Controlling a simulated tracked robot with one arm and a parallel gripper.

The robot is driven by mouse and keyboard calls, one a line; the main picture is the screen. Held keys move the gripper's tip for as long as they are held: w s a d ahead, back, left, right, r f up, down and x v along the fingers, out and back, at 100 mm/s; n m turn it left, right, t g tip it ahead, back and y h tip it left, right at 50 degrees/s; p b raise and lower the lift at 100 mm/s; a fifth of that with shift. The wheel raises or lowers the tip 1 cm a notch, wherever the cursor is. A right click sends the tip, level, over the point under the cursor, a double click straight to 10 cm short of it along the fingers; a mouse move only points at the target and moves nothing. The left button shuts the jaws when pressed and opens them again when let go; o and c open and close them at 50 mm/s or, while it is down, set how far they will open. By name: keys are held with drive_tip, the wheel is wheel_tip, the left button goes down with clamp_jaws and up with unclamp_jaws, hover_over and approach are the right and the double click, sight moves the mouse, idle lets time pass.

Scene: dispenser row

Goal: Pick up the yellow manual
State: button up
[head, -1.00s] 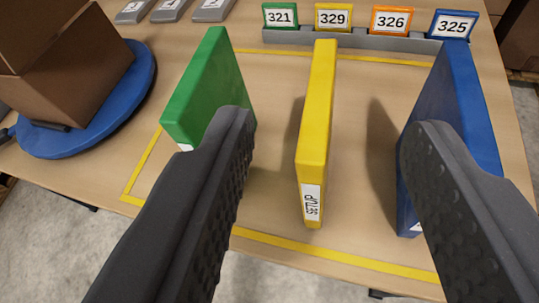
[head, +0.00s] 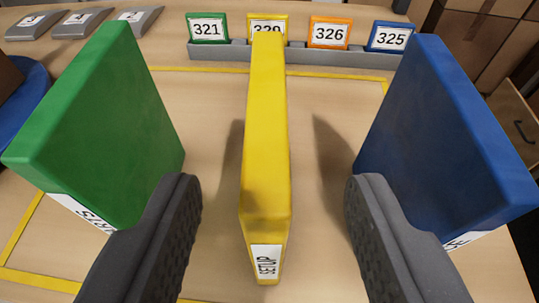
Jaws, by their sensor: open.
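The yellow manual (head: 265,140) stands upright on the table in the middle of the head view, its narrow edge toward me. A white label reading SETUP (head: 266,261) is low on that edge. My gripper (head: 272,190) is open, with one dark finger on each side of the yellow manual and a gap on both sides. The fingers touch neither side of it. A green manual (head: 110,120) stands to the left, partly behind the left finger. A blue manual (head: 440,130) stands to the right, partly behind the right finger.
A grey rail (head: 340,57) behind holds number cards 321 (head: 207,28), 329 (head: 267,22), 326 (head: 329,33) and 325 (head: 390,38). Yellow tape (head: 180,69) outlines the area. A blue disc (head: 22,105) is at far left, and grey wedges (head: 85,22) are at back left.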

sight(266, 140)
drive_tip(key=shift+x, duration=4.25)
drive_tip(key=shift+s+a, duration=0.1)
drive_tip(key=shift+a, duration=0.1)
clamp_jaws()
